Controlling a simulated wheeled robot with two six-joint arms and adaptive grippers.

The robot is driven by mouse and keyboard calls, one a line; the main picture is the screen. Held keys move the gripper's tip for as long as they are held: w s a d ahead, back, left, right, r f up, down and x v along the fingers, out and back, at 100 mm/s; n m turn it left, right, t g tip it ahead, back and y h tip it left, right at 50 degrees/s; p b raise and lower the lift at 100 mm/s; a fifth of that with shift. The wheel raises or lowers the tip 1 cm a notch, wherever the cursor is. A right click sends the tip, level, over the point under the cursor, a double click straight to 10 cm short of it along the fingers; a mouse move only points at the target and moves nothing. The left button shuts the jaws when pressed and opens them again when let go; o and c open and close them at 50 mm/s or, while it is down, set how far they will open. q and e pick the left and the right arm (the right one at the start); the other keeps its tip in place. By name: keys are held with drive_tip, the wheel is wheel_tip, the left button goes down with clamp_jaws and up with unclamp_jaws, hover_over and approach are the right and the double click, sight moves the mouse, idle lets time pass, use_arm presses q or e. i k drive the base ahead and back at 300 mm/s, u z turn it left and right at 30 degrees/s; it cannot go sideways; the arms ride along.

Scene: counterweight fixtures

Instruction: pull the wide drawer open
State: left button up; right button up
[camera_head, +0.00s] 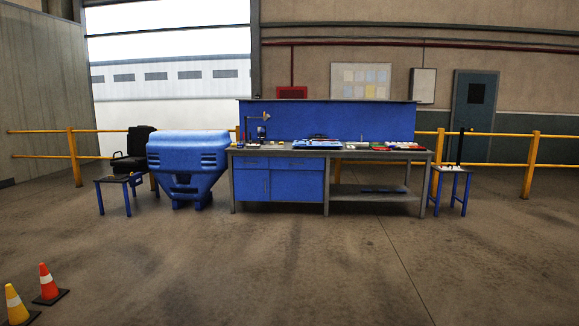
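The workbench (378,197) stands across the hall, some distance away, with a blue cabinet under its left half. The wide drawer (298,163) appears to be the upper right front of that cabinet, just under the worktop. Its front looks flush with the cabinet, so it appears shut. A narrower blue front (251,163) is to its left, and larger blue panels are below. Handle details are too small to make out clearly. Neither of my grippers is in view.
A blue bin-like container (188,155) stands left of the bench, beside a small blue-legged table (111,180). Another small table (453,171) stands at the bench's right end. Two cones (47,281) (14,303) are at front left. The floor before the bench is clear.

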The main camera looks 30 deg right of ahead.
sight(276, 162)
drive_tip(key=z, duration=0.15)
drive_tip(key=i, duration=0.9)
drive_tip(key=z, duration=0.85)
drive_tip(key=i, duration=2.7)
drive_tip(key=z, duration=0.75)
drive_tip(key=i, duration=3.4)
drive_tip(key=u, duration=0.15)
drive_tip(key=i, duration=2.3)
drive_tip(key=u, duration=0.2)
